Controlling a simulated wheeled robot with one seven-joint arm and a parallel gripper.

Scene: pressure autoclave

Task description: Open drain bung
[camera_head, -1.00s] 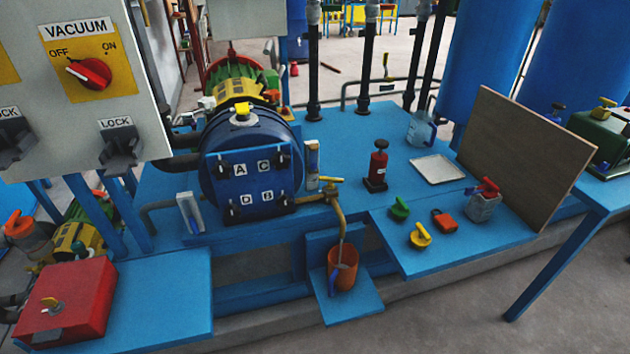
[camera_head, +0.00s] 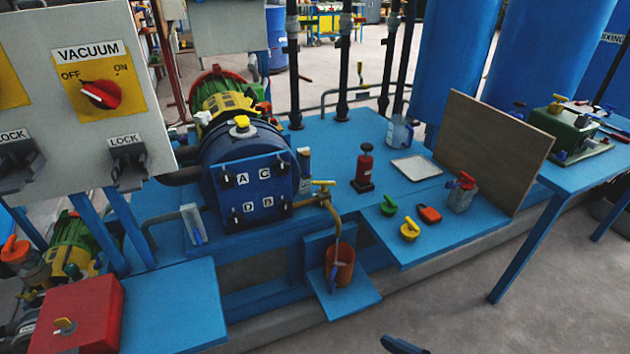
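The blue autoclave vessel (camera_head: 245,160) lies on the blue bench, its front plate marked A, B, C and D. A brass drain pipe (camera_head: 335,222) with a yellow lever (camera_head: 323,183) comes off its lower right side. The pipe bends down into an orange bucket (camera_head: 341,265) on a low blue shelf. A blue handle (camera_head: 333,281) shows at the bucket's front left. I cannot tell which part is the drain bung. My gripper is not recognisable; only a dark blue shape (camera_head: 403,345) shows at the bottom edge, too cut off to identify.
A control panel (camera_head: 75,35) stands at the left above a red box (camera_head: 72,318). A red cylinder (camera_head: 365,168), a white tray (camera_head: 416,168), small coloured pieces and a brown board (camera_head: 488,150) are on the right of the bench. The grey floor in front (camera_head: 450,315) is mostly clear.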

